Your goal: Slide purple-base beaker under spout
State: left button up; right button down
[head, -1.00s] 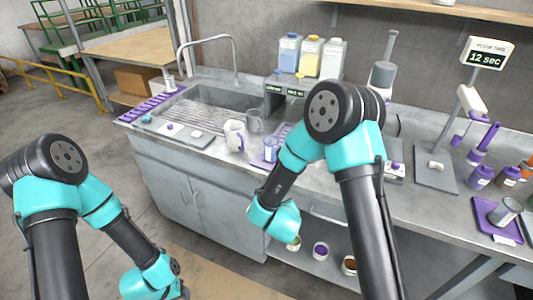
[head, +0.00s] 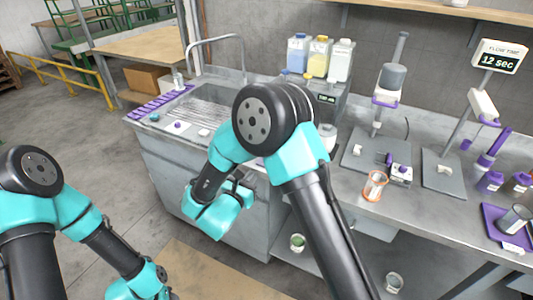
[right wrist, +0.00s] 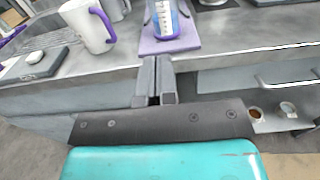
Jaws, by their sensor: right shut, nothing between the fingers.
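The purple-base beaker (right wrist: 167,20), clear with blue markings, stands on a purple mat (right wrist: 180,43) at the counter's front in the right wrist view. My right arm hides it in the head view. My right gripper (right wrist: 157,62) is shut and empty, its fingertips apart from the beaker, just on the near side of the mat. In the head view my right gripper (head: 240,179) shows only partly, behind my wrist. The dispenser (head: 330,97) with bottles on top stands at the counter's back; its spout is hidden. My left gripper is out of view.
A white jug with a purple handle (right wrist: 90,22) stands left of the beaker in the right wrist view. An orange-base beaker (head: 375,186) stands right of my right arm. The sink (head: 210,110) is at left. Stands and purple bottles occupy the right.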

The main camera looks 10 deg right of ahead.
jog(key=x, duration=1.4)
jog(key=shift+d, duration=0.1)
jog(key=x, duration=2.1)
jog(key=shift+d, duration=0.1)
jog(key=shift+s+a, duration=0.4)
jog(key=shift+a, duration=0.1)
jog(key=v, duration=1.2)
jog(key=shift+s+a, duration=0.25)
jog(key=shift+s, duration=0.05)
